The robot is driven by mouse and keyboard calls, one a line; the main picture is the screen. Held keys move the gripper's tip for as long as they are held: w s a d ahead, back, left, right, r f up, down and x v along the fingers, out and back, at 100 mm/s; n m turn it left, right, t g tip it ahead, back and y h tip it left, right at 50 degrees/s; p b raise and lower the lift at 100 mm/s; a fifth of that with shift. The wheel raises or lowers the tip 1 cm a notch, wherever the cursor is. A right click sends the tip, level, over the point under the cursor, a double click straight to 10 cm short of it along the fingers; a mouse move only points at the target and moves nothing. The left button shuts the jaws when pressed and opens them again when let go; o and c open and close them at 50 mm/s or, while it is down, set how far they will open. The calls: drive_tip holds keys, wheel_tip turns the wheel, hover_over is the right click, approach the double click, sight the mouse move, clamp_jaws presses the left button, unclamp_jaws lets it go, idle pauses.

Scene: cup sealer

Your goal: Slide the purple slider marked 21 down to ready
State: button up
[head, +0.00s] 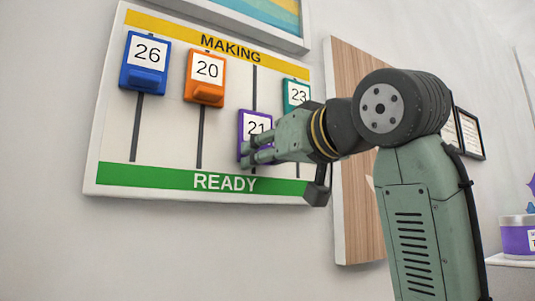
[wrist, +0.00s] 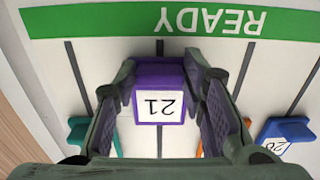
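The purple slider marked 21 (head: 253,124) sits low on its vertical slot, its lower end just above the green READY band (head: 150,177). In the wrist view the purple slider (wrist: 159,77) appears upside down, with a small gap between it and the green band (wrist: 100,20). My gripper (head: 247,153) is at the slider's lower part, and its fingers partly hide it in the head view. In the wrist view my gripper (wrist: 159,68) has one finger on each side of the slider, seemingly closed against it.
The blue slider 26 (head: 132,82), orange slider 20 (head: 203,92) and teal slider 23 (head: 290,86) sit high, near the yellow MAKING band (head: 150,22). A wooden panel (head: 352,210) stands right of the white board. The slot below the purple slider is short and clear.

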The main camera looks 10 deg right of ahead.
drive_tip(key=o, duration=0.4)
drive_tip(key=shift+o, duration=0.2)
drive_tip(key=v, duration=1.2)
drive_tip(key=shift+f, duration=0.15)
